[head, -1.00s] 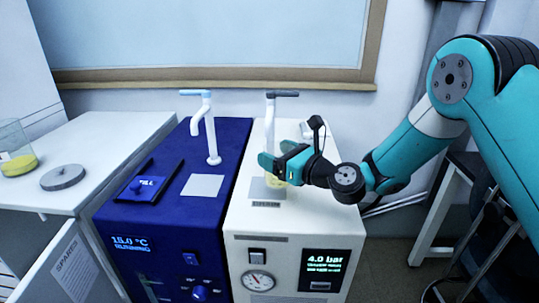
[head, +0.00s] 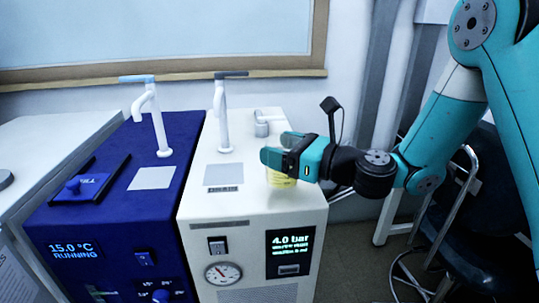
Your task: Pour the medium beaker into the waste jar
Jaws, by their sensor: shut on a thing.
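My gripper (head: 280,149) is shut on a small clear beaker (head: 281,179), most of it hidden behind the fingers. Its lower part shows below them, with yellow in it, over the right side of the white unit's top. I cannot tell whether it touches that top, or read its size. No waste jar can be made out in this view.
The white unit (head: 262,223) has a tap (head: 221,115), a grey plate and a short white fitting (head: 262,127) behind the gripper. The blue unit (head: 107,225) with another tap (head: 160,118) stands left. A pale bench (head: 50,150) is far left, a dark chair (head: 478,205) right.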

